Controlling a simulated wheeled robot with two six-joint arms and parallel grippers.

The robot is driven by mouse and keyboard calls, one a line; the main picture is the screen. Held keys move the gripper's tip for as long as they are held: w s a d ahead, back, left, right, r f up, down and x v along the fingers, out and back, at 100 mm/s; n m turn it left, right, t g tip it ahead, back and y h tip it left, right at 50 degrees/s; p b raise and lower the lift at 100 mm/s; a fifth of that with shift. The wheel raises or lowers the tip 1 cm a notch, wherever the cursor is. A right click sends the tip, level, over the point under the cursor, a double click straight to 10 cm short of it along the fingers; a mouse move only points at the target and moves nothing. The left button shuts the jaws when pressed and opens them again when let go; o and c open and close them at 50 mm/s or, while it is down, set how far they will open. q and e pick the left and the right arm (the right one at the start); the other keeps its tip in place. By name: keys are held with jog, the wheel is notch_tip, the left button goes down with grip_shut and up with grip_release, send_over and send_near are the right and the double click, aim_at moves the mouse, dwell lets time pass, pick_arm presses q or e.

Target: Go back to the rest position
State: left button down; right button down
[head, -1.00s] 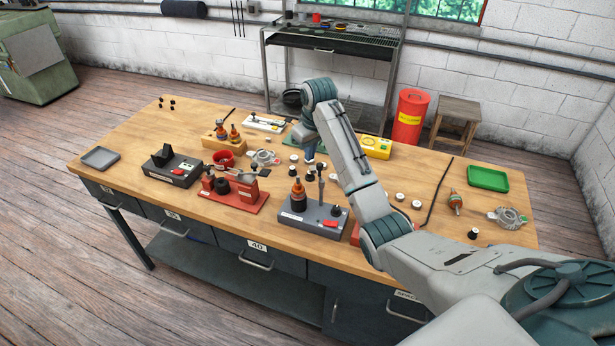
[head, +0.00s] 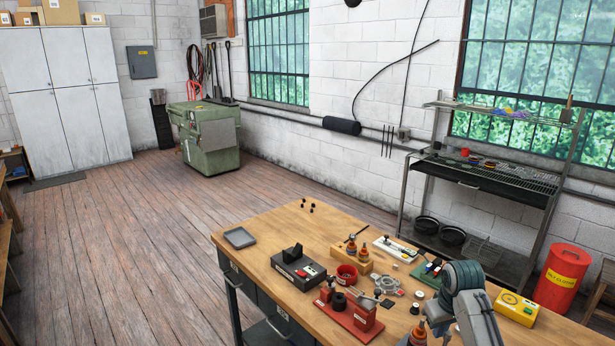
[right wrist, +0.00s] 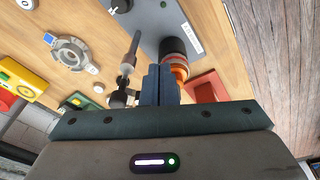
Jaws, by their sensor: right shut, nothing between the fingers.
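My right arm (head: 465,300) shows at the lower right of the head view, over the workbench (head: 262,228). Its fingertips are not clear there. In the right wrist view my right gripper (right wrist: 158,78) has its two dark fingers together with nothing between them. An orange and black rotor (right wrist: 176,58) on a grey fixture (right wrist: 160,22) appears right behind the fingertips; I cannot tell whether they touch. A grey upright tool (right wrist: 131,52) stands to the left of the fingers. My left gripper is not in view.
The bench holds a grey tray (head: 240,238), a black fixture (head: 298,268), a red fixture (head: 345,318), a red bowl (head: 346,274) and a yellow meter (head: 516,309). A wire rack (head: 490,180) and a red bin (head: 561,279) stand behind. The floor at left is open.

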jog(key=s+a+f, duration=0.2)
jog(key=s+f, duration=0.3)
jog(key=s, duration=0.4)
jog(key=s+a+f, duration=0.2)
jog(key=s+f, duration=0.3)
jog(key=s, duration=0.3)
jog(key=s+a+r+m+t, duration=0.1)
jog(key=s+a, duration=0.1)
jog(key=s, duration=0.8)
jog(key=s+a+r+t, duration=0.1)
jog(key=s+a+r, duration=0.1)
jog(key=s, duration=0.9)
jog(key=d+f+g+b, duration=0.25)
jog(key=f+b, duration=0.55)
jog(key=f, duration=3)
jog(key=s+d+f+b, duration=0.1)
jog(key=s+f+b, duration=0.2)
jog(key=s+f, duration=0.6)
jog(key=s+d+f+b, duration=0.1)
jog(key=s+f+b, duration=0.2)
jog(key=s+f, duration=0.6)
notch_tip(320, 180, down, 8)
jog(key=shift+s+f+m+h, duration=0.1)
jog(key=shift+s+m+h, duration=0.2)
